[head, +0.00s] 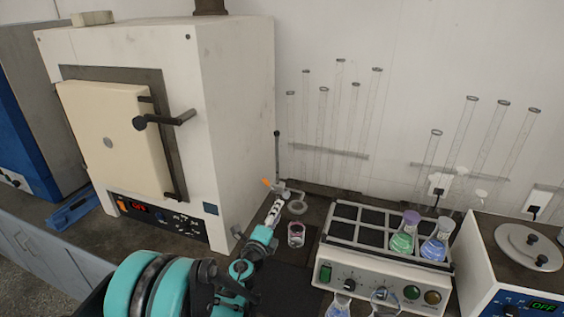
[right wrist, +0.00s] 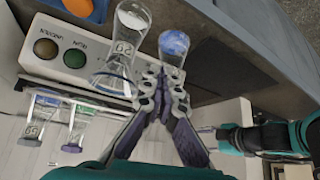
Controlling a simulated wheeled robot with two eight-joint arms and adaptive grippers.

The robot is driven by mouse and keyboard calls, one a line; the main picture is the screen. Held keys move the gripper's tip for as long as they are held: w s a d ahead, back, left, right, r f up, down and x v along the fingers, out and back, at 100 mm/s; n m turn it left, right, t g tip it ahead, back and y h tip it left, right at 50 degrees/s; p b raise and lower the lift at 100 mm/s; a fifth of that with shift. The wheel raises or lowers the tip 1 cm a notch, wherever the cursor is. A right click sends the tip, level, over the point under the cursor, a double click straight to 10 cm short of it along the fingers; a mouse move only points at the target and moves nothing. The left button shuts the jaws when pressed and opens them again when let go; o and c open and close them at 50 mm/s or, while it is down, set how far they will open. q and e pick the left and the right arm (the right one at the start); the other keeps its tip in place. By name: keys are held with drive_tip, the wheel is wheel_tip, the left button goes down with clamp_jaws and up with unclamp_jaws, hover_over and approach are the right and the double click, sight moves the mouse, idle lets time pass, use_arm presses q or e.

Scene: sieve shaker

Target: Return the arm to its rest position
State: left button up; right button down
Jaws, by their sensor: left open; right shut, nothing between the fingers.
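In the head view my left arm comes in at the lower left and reaches toward the back of the bench. My left gripper (head: 276,207), small and seen nearly edge-on, is open near a small glass beaker (head: 296,235) with a pinkish rim. What lies between its fingers is hard to make out. In the right wrist view my right gripper (right wrist: 164,78) is shut and empty. Its fingertips are close to a clear flask (right wrist: 125,45) and a flask with blue contents (right wrist: 174,46); contact cannot be told. My right gripper is outside the head view.
A shaker (head: 350,265) carries green (head: 403,238) and blue (head: 436,243) flasks. Two more flasks, (head: 340,304) and (head: 384,302), stand before it. Glass tubes (head: 340,120) line the wall.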

use_arm(q)
drive_tip(key=s+a+r+n+y, duration=0.4)
drive_tip(key=a+r+n+y, duration=0.2)
drive_tip(key=a+r+n, duration=0.3)
drive_tip(key=s+a+f+n+g+y, duration=0.1)
drive_tip(key=s+a+n+g+y, duration=0.2)
drive_tip(key=s+a+n, duration=0.45)
drive_tip(key=s+d+f+n+g+h, duration=0.1)
drive_tip(key=s+f+n+g, duration=0.2)
drive_tip(key=s, duration=0.8)
drive_tip(key=s+d+f+n+g+h, duration=0.1)
drive_tip(key=s+f+n+g+h, duration=0.1)
drive_tip(key=s+f+n+g, duration=0.2)
drive_tip(key=s+f, duration=0.3)
drive_tip(key=s, duration=0.5)
drive_tip(key=shift+s+d, duration=0.25)
